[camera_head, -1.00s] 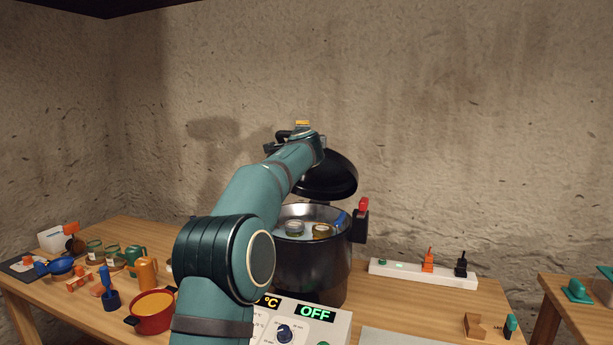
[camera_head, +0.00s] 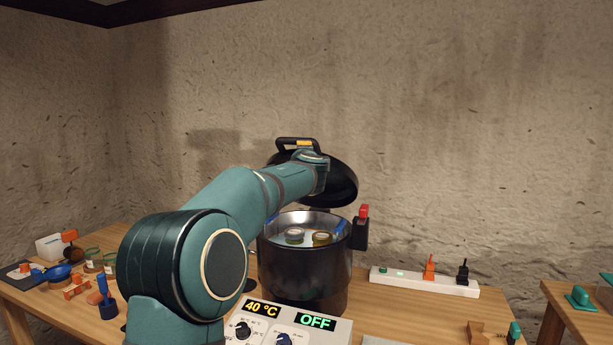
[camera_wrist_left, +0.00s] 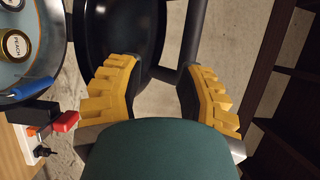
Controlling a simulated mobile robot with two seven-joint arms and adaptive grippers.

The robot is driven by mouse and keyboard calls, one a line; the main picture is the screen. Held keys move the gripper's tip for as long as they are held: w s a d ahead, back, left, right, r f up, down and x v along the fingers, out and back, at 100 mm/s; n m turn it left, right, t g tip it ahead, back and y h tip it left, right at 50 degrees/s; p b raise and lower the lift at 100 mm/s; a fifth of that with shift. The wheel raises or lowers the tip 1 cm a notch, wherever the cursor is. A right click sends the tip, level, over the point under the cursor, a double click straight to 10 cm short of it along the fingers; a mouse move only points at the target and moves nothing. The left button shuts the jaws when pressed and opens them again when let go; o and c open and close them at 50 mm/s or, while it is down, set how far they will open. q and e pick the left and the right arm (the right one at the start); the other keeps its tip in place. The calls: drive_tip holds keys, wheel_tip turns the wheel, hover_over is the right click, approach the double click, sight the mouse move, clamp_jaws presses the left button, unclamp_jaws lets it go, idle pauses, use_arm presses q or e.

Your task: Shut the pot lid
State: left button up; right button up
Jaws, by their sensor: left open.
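The black pot (camera_head: 303,270) stands on the table, with jars with lids (camera_head: 295,235) in its water. Its black lid (camera_head: 340,182) is raised and tilted above the rim, with a handle (camera_head: 281,143) on top. My left gripper (camera_head: 304,144) is at the lid beside the handle, mostly hidden behind my wrist. In the left wrist view, the open gripper's yellow pads (camera_wrist_left: 162,95) stand apart, with the lid (camera_wrist_left: 120,35) and the handle bar (camera_wrist_left: 196,30) beyond them. I cannot tell whether a pad touches the handle. My right gripper is out of view.
A control panel (camera_head: 290,318) reading 40 °C and OFF stands in front of the pot. A red-topped black block (camera_head: 361,230) is at the pot's right side. A white power strip (camera_head: 400,278) lies to the right. Jars and tools crowd the table's left.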

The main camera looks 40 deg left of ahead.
use_arm(q)
drive_tip(key=s+d+f, duration=0.3)
drive_tip(key=s+d, duration=0.1)
idle(0.8)
drive_tip(key=shift+f, duration=0.1)
